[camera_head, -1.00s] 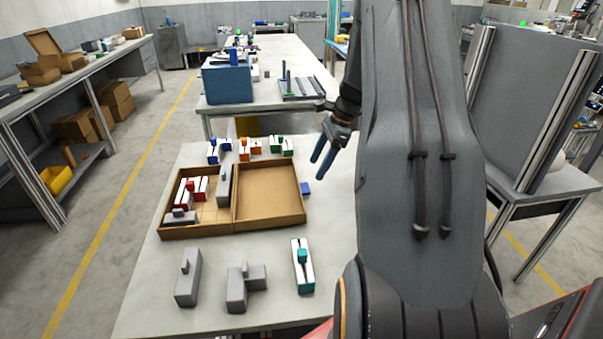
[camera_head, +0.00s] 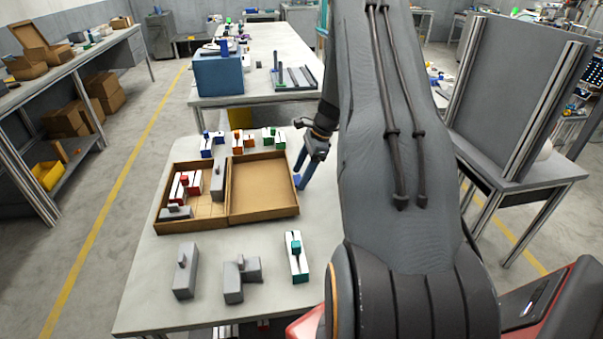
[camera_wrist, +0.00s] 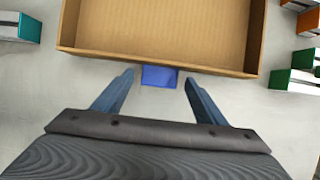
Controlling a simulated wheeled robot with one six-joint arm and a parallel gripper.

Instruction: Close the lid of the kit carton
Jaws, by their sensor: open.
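The kit carton (camera_head: 160,212) is a brown cardboard box on the table, holding red-and-white blocks and grey blocks. Its lid (camera_head: 262,187) lies folded open to the right, inner side up, and is empty. A blue tab (camera_wrist: 159,76) sticks out from the lid's outer edge in the wrist view. My gripper (camera_head: 302,177) is at the right edge of the lid, fingers pointing down. In the wrist view my gripper (camera_wrist: 158,85) is open, with its two blue fingers on either side of the tab and apart from it.
Grey blocks (camera_head: 186,272) and a white block with a teal top (camera_head: 296,257) stand in front of the carton. Blue, orange and green parts (camera_head: 243,142) stand behind it. A blue bin (camera_head: 218,74) is on the farther table.

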